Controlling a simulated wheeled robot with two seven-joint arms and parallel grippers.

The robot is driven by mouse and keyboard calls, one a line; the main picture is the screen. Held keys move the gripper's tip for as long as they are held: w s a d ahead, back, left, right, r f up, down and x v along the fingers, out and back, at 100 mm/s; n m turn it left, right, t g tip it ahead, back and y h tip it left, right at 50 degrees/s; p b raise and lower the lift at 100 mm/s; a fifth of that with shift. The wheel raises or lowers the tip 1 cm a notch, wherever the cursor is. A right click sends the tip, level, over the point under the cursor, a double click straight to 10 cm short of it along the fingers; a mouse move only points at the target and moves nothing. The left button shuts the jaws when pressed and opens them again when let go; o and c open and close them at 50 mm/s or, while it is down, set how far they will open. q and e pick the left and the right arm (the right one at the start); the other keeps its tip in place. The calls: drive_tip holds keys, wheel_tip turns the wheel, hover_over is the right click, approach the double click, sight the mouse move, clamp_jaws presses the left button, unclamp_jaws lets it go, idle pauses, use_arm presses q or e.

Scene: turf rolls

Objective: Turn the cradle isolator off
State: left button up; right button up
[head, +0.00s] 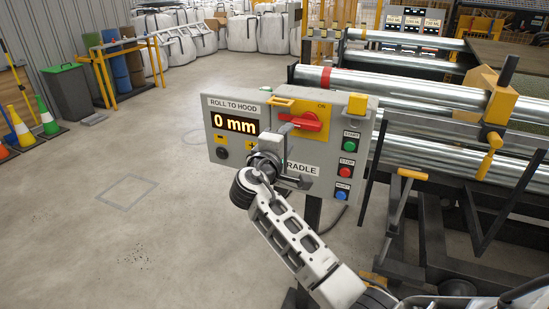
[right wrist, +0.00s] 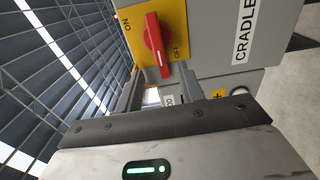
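The cradle isolator is a red rotary handle (head: 308,121) on a yellow plate on the grey control box labelled CRADLE. In the right wrist view the red handle (right wrist: 152,42) lies across the plate, roughly crosswise to the ON mark, its white-lined end close to the OFF lettering. My right gripper (head: 291,152) is in front of the box, just below and left of the handle. In the right wrist view its two fingers (right wrist: 160,73) are apart and empty, with the handle's near end ahead of the gap; contact is not visible. My left gripper is not in view.
Beside the isolator are green, red and blue buttons (head: 347,172). To the left is the ROLL TO HOOD display (head: 234,123) reading 0 mm. A machine with steel rollers (head: 400,88) stands close on the right. The concrete floor (head: 130,200) on the left is clear.

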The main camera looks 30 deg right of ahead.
drive_tip(key=b+v, duration=0.1)
drive_tip(key=v, duration=0.7)
drive_tip(key=shift+s, duration=0.25)
drive_tip(key=shift+a, duration=0.1)
